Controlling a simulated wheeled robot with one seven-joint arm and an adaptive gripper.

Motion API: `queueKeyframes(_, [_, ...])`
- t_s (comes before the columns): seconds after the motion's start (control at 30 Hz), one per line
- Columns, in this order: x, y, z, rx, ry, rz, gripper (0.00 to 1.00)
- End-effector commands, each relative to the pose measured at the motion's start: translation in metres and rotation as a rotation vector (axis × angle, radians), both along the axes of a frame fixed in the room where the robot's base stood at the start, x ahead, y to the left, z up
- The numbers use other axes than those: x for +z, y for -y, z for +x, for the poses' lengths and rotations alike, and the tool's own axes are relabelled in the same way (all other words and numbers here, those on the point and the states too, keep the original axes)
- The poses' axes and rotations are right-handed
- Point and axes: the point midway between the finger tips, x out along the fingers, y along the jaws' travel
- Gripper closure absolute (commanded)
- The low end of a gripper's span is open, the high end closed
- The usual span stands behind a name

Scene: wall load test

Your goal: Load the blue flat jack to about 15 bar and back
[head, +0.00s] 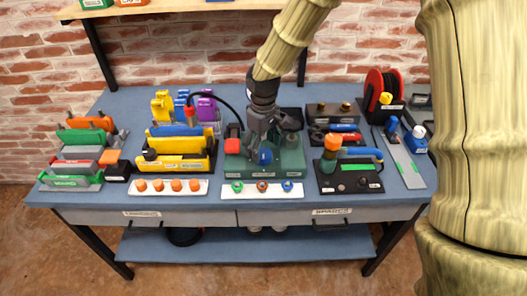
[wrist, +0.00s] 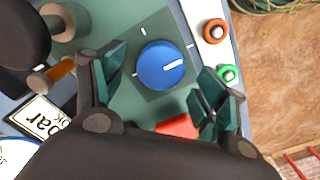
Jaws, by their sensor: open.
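My gripper (head: 263,140) is over the green console (head: 290,160) in the middle of the bench. In the wrist view its two teal-padded fingers (wrist: 161,80) are spread apart, on either side of the round blue knob (wrist: 162,65), and nothing shows gripped. The knob bears a white pointer line, with white tick marks around it on a dark square. In the head view the knob (head: 265,156) shows just below the fingers. Part of a white dial (wrist: 18,152) and a "bar" label (wrist: 40,118) show in the wrist view. I cannot tell which thing is the blue flat jack.
A white strip with several coloured rings (head: 262,190) lies in front of the console. Yellow blocks (head: 175,163) stand to the left. A black box with an orange knob (head: 348,182) stands to the right. A red cable reel (head: 381,88) is at the back right.

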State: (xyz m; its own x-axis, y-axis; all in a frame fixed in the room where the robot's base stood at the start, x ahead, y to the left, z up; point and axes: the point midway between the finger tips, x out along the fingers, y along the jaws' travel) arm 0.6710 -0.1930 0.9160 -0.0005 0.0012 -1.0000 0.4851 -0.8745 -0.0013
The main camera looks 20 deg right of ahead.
Motion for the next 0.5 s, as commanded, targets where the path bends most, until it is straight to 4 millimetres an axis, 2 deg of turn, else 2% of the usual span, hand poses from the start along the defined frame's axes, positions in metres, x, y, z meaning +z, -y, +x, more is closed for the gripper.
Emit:
queueKeyframes(0.2, [-0.022, 0.001, -0.001, -0.001, -0.002, -0.001, 0.27])
queueKeyframes(0.5, [-0.03, 0.001, 0.0, -0.001, 0.0, -0.001, 0.27])
